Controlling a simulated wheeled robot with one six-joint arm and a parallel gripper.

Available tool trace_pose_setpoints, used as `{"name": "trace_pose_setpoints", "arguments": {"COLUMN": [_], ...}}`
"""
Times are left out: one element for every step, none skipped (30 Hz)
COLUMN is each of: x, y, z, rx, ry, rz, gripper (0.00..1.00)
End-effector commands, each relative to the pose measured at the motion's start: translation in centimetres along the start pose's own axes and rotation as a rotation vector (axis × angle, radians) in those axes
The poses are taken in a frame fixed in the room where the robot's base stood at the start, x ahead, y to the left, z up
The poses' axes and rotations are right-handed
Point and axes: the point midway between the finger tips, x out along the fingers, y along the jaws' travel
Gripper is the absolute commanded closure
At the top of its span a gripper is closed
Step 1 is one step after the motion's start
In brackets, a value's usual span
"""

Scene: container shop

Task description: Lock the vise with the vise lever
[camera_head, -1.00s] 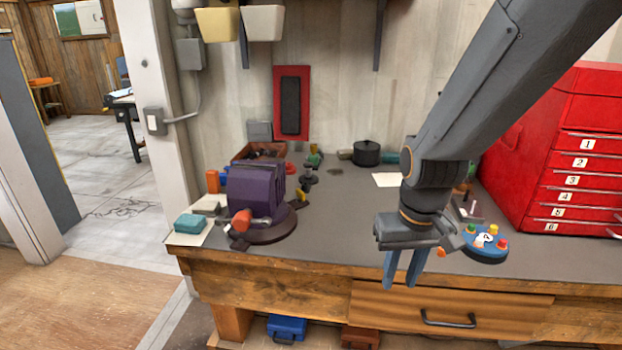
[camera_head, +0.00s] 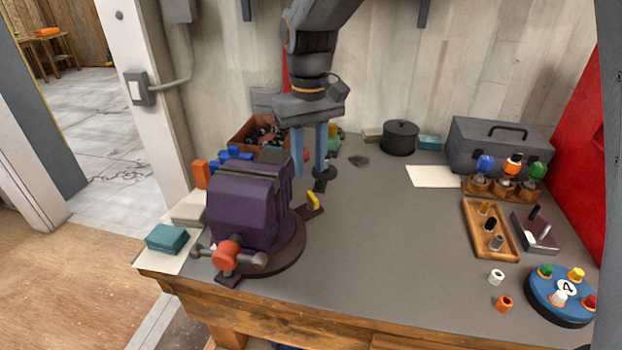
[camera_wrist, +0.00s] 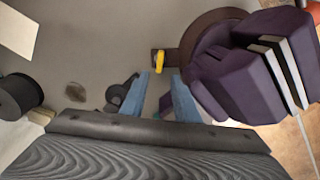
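The purple vise (camera_head: 243,212) stands on its round dark base at the left front of the workbench. An orange hub with a grey cross bar, the vise lever (camera_head: 228,254), is at its front. A small yellow-tipped handle (camera_head: 313,200) sits at the right side of the base; it also shows in the wrist view (camera_wrist: 159,56). My gripper (camera_head: 309,172) points down behind and right of the vise, its two blue fingers apart with nothing between them. In the wrist view the vise (camera_wrist: 265,65) is at the right and the fingers (camera_wrist: 157,95) are spread.
A parts box (camera_head: 250,132) with loose items stands behind the vise. A black pot (camera_head: 400,138), a grey toolbox (camera_head: 497,146), a wooden tray (camera_head: 489,230) and a blue round board (camera_head: 560,295) are to the right. The middle of the bench (camera_head: 390,235) is clear.

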Motion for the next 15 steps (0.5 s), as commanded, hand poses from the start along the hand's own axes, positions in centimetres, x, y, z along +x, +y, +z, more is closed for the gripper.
{"name": "trace_pose_setpoints", "arguments": {"x": [0.6,1.0,1.6,2.1,2.6,3.2,3.7,4.2,4.7,5.1,5.5,5.9,6.2,6.4,6.7], "y": [0.1,0.1,0.1,0.2,0.2,0.2,0.2,0.2,0.2,0.2,0.2,0.1,0.1,0.1,0.1], "z": [0.1,0.1,0.2,0.2,0.2,0.2,0.2,0.2,0.2,0.2,0.2,0.2,0.2,0.1,0.2], "rx": [0.002,0.003,0.004,0.004,0.005,0.005,0.005,0.005,0.005,0.005,0.004,0.004,0.004,0.003,0.003], "ry": [-0.004,-0.005,-0.005,-0.006,-0.006,-0.005,-0.005,-0.004,-0.005,-0.004,-0.004,-0.004,-0.003,-0.002,-0.002], "rz": [0.0,0.0,0.0,0.0,0.0,0.0,0.0,0.0,0.0,0.0,0.0,0.0,0.0,0.0,0.0], "gripper": [0.72,0.72,0.72,0.72,0.72,0.72,0.72,0.72,0.72,0.72,0.72,0.72,0.72,0.72,0.72]}}
